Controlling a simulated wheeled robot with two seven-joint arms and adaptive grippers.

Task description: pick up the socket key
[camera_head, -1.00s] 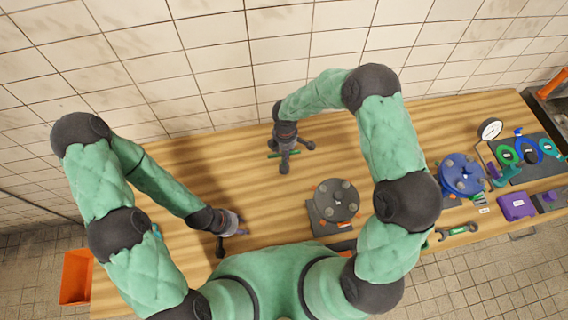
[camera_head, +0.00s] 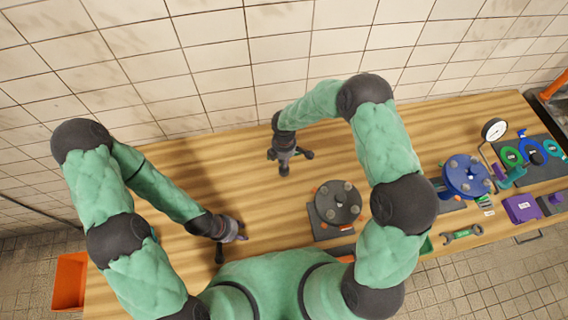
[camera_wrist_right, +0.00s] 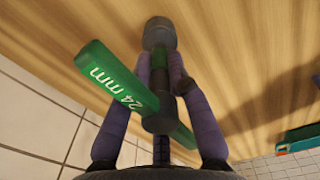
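The socket key (camera_wrist_right: 120,80) has a green crossbar marked "24 mm" and a dark shaft ending in a grey socket; it shows clearly in the right wrist view. In the head view my right gripper (camera_head: 286,163) is over the back middle of the bench, and the green crossbar is hidden there. My left gripper (camera_head: 231,246) is low at the bench's front left, fingers apart, with nothing seen between them.
A dark flange (camera_head: 338,203) on a grey plate stands right of my right gripper. Further right are a blue flange (camera_head: 467,177), a gauge (camera_head: 494,130), a wrench (camera_head: 461,234) and a purple block (camera_head: 522,208). An orange bin (camera_head: 70,281) is at left. The wooden bench (camera_head: 215,165) is bare at left.

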